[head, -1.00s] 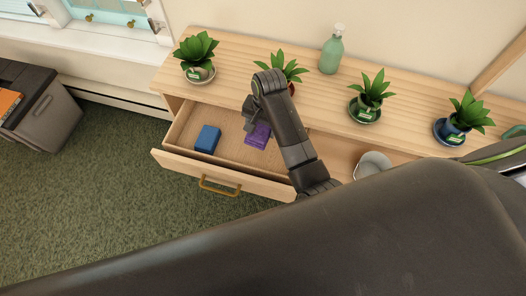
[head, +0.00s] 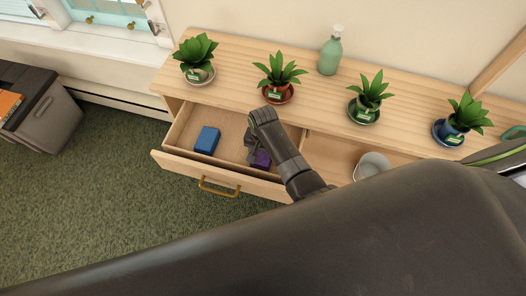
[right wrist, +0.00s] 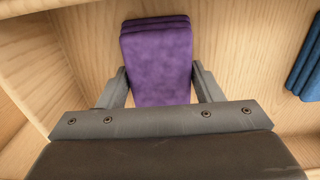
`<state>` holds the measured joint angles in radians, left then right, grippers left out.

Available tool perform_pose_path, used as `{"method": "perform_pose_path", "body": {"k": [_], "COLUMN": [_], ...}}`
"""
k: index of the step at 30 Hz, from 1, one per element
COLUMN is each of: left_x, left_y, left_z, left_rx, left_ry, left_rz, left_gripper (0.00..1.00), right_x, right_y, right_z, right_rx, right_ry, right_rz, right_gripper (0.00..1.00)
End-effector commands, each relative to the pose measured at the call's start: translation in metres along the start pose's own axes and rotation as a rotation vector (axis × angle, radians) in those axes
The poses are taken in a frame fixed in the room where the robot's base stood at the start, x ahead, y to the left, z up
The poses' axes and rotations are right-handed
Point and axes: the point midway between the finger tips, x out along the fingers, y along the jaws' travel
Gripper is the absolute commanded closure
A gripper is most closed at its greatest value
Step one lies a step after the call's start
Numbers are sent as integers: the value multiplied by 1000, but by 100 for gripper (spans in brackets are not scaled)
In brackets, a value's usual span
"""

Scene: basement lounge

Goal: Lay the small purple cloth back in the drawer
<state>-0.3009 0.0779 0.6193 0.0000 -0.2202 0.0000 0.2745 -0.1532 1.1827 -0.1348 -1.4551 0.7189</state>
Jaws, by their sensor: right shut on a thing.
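The small purple cloth (head: 262,160) is a folded, layered bundle inside the open drawer (head: 184,159), at its right side. It also shows in the right wrist view (right wrist: 157,55), between the two fingers. My right gripper (head: 252,152) reaches down into the drawer and is shut on the cloth. My own arm hides part of the cloth and the drawer's right end. I cannot tell whether the cloth touches the drawer floor. My left gripper is not in view.
A blue folded cloth-like block (head: 207,139) lies in the drawer's left part, with bare floor between. Potted plants (head: 280,71) and a green pump bottle (head: 331,51) stand on the cabinet top. A white container (head: 371,165) sits right of the drawer.

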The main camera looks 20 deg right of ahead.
Motion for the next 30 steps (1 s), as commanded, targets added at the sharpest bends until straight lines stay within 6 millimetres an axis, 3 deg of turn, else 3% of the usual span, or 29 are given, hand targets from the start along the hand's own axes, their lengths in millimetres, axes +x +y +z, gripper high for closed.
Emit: {"method": "perform_pose_path", "body": {"k": [8,9,14,24,30], "left_x": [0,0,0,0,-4], "left_y": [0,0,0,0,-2], "left_z": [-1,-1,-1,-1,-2], "left_rx": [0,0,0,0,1], "left_ry": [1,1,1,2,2], "left_rz": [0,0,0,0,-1], "left_gripper": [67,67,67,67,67], "right_x": [1,2,1,-2,-25], "right_y": [0,0,0,-1,-1], "right_z": [0,0,0,0,0], "right_rx": [0,0,0,0,1], "right_ry": [1,0,0,1,2], "right_rz": [-1,-1,-1,-2,-4], "right_gripper": [59,39,19,19,19]}}
